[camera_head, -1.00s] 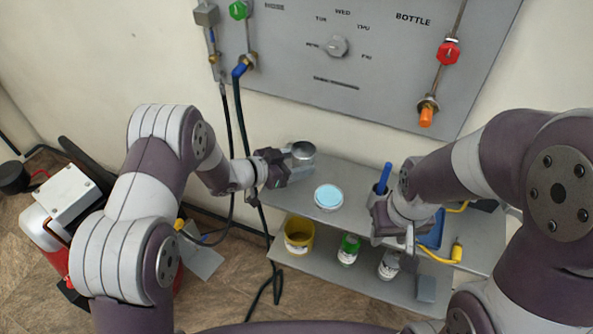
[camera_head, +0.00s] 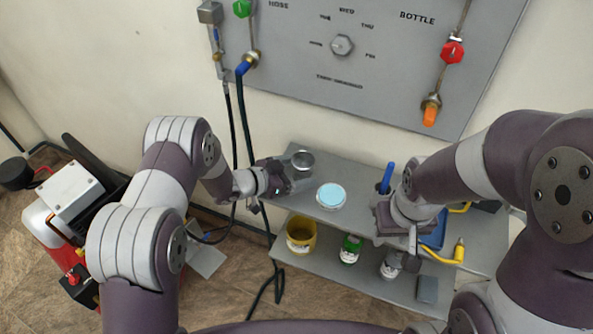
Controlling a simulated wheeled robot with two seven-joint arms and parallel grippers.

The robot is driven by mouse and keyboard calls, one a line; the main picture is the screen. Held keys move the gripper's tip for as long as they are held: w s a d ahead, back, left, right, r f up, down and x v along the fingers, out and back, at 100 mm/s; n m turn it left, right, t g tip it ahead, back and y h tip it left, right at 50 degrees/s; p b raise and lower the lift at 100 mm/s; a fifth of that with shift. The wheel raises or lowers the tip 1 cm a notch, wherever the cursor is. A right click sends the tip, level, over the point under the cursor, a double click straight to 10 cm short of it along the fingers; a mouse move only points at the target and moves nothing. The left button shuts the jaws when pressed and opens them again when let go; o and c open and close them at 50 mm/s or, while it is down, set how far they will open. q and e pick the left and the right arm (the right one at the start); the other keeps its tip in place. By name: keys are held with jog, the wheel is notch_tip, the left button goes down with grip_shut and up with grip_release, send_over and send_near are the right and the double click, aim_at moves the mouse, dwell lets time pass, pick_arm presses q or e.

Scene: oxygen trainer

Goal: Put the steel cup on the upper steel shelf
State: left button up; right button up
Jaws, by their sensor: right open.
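The steel cup (camera_head: 302,161) is at the back left corner of the upper steel shelf (camera_head: 362,196), with its round open top facing up. My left gripper (camera_head: 288,178) is beside the cup, at its lower left in the head view. Its fingers are at or very near the cup's side, and the small view does not show whether they grip it. The cup's base is partly hidden. My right gripper (camera_head: 412,238) is open over the right part of the shelf, away from the cup.
A light blue round dish (camera_head: 331,195) and a blue-handled item (camera_head: 387,177) in a holder stand on the upper shelf. The lower shelf holds a yellow tin (camera_head: 300,235), a green-topped jar (camera_head: 350,249) and a white jar (camera_head: 391,265). Hoses hang left of the shelves.

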pick_arm(q)
jog(key=shift+r, duration=0.1)
jog(key=shift+s+a+r, duration=0.1)
jog(key=shift+r, duration=0.15)
jog(key=s+a+r+n+t+y, duration=0.15)
jog(key=a+r+y, duration=0.25)
jog(key=a, duration=0.4)
jog(key=s+a+r+n+y, duration=0.2)
jog(key=a+r+n+y, duration=0.15)
jog(key=a, duration=0.55)
jog(key=s+r+n+g+y, duration=0.2)
jog(key=s+n+g, duration=0.1)
jog(key=s, duration=0.7)
jog(key=s+a+r+n+g+y, duration=0.1)
jog(key=s+r+n+g+y, duration=0.1)
jog(key=s, duration=0.9)
jog(key=shift+a+n+g, duration=0.3)
jog(key=shift+n+g, duration=0.4)
jog(key=shift+g, duration=0.45)
jog(key=shift+s+r+y, duration=0.1)
jog(key=shift+y, duration=0.15)
